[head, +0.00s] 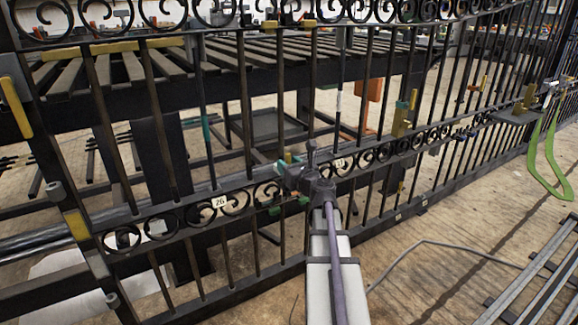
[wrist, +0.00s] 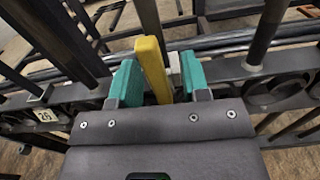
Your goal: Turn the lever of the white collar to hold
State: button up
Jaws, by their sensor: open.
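A yellow lever (wrist: 152,66) stands between the two teal fingers of my gripper (wrist: 160,80) in the wrist view. The fingers are apart, one on each side of it; I cannot tell whether either touches it. A small white part (wrist: 175,62), which looks like the white collar, shows just behind the lever, mostly hidden by the lever and the right finger. In the head view my gripper (head: 291,165) is at the gate's middle rail, and the lever's yellow top (head: 288,157) shows there. The lever's setting marks cannot be read.
Upright bars and scrolls of the dark gate (head: 249,110) surround my gripper. A tag reading 26 (head: 219,202) is on the rail to the left. Another yellow lever (head: 401,115) stands to the right. A slatted table (head: 290,65) stands behind. A grey cable (head: 440,247) lies on the floor.

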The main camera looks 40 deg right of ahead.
jog(key=shift+s, duration=0.1)
jog(key=s+a, duration=0.1)
jog(key=s, duration=0.7)
jog(key=shift+s+a, duration=0.25)
jog(key=shift+s, duration=0.1)
dwell(0.4)
